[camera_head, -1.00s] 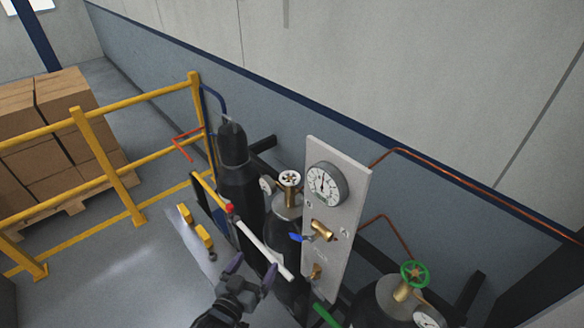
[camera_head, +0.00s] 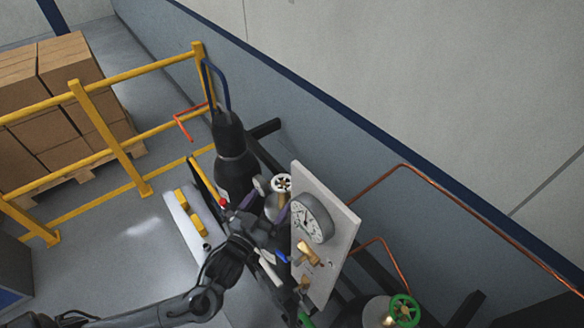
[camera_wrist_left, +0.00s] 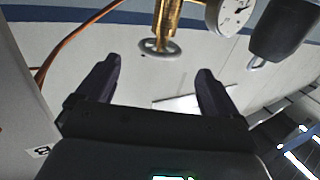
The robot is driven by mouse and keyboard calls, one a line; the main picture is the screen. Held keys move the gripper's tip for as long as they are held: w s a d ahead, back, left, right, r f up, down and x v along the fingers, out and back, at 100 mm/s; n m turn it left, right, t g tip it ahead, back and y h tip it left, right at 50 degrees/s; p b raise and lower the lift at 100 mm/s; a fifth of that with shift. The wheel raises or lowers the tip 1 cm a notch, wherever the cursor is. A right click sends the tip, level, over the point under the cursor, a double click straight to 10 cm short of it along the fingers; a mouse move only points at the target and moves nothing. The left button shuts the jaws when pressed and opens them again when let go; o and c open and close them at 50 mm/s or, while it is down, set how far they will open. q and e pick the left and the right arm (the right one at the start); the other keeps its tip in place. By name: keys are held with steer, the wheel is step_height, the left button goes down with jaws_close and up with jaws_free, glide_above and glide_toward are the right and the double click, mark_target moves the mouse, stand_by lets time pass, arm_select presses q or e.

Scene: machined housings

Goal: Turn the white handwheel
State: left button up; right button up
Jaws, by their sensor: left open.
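The white handwheel (camera_head: 281,183) sits on top of a brass valve on a dark cylinder, just left of the gauge panel. My left gripper (camera_head: 262,203) is open beside and just below the wheel in the head view and partly hides the valve and cylinder. In the left wrist view the handwheel (camera_wrist_left: 160,48) shows as a pale ring on its brass stem (camera_wrist_left: 167,18), in line with the gap between the two open fingers (camera_wrist_left: 158,70). It appears just beyond the fingertips; I see no contact. My right gripper is not in view.
A panel (camera_head: 343,216) with a large gauge (camera_head: 312,217) and brass fittings stands close right of the wheel. A green handwheel (camera_head: 404,310) is at lower right. A black cylinder (camera_head: 235,165) stands behind-left. Yellow railings (camera_head: 110,148) and boxes (camera_head: 65,65) are farther left.

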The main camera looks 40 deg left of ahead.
mark_target(286, 178)
arm_select(q)
steer(key=shift+w+a, duration=0.1)
steer(key=shift+w, duration=0.6)
steer(key=w, duration=0.3)
steer(key=w+a+p, duration=0.1)
steer(key=w, duration=0.4)
steer(key=shift+w+a, duration=0.35)
steer(key=shift+a, duration=0.05)
steer(key=c, duration=1)
steer(key=shift+c, duration=0.2)
